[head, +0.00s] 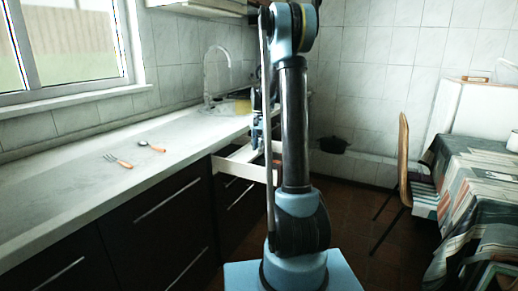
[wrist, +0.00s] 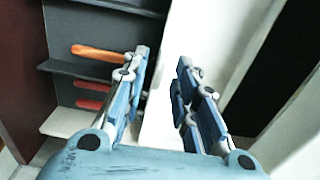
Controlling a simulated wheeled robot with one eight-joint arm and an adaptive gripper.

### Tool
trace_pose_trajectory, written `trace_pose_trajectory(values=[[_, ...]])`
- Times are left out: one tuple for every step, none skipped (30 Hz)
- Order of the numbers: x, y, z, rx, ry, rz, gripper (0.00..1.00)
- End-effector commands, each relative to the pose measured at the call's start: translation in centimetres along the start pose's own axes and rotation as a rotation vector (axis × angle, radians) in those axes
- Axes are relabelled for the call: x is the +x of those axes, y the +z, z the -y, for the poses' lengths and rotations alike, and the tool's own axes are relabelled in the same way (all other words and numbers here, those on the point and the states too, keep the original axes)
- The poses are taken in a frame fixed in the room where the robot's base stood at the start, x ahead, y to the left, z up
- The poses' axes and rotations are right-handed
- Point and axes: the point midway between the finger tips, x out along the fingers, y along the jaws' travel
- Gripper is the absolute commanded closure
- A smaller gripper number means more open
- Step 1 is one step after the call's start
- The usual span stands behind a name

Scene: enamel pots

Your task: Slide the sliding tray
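The sliding tray appears to be the pulled-out drawer with pale walls (head: 245,172), below the counter in the head view. In the wrist view its dark inside (wrist: 75,80) has dividers, with an orange handle (wrist: 97,53) and red handles (wrist: 92,87) lying in it. My gripper (wrist: 163,85) is open, its two blue fingers apart, above a white strip beside the dark compartments. I cannot tell whether the fingers touch the strip. In the head view my gripper (head: 262,138) is partly hidden by my arm, above the open drawer.
A fork (head: 118,160) and a spoon (head: 151,148) lie on the counter (head: 60,195). A faucet (head: 212,75) stands behind. A chair (head: 403,165) and a cloth-covered table (head: 480,185) are at right. A dark pot (head: 334,145) sits by the far wall.

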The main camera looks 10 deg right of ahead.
Motion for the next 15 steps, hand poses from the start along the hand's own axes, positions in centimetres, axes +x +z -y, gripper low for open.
trace_pose_trajectory(values=[[0.29,-0.01,0.00,0.000,0.000,0.000,0.73],[0.40,-0.01,0.00,0.000,0.000,0.000,0.73],[0.52,-0.01,0.00,0.000,0.000,0.000,0.73],[0.58,0.00,0.00,0.000,0.000,0.000,0.73],[0.62,0.00,-0.01,0.000,0.000,0.000,0.73],[0.64,0.00,-0.01,0.000,0.000,0.000,0.73],[0.64,0.00,0.00,0.000,0.000,0.000,0.73],[0.64,0.00,-0.01,0.000,0.000,0.000,0.73],[0.63,-0.01,0.00,0.000,0.000,0.000,0.73],[0.63,-0.01,-0.01,0.000,0.000,0.000,0.73],[0.62,-0.01,-0.01,0.000,0.000,0.000,0.73],[0.62,-0.01,-0.01,0.000,0.000,0.000,0.78],[0.62,-0.01,0.00,0.000,0.000,0.000,0.85],[0.61,-0.01,-0.01,0.000,0.000,0.000,0.91],[0.61,-0.01,-0.01,0.000,0.000,0.000,1.00]])
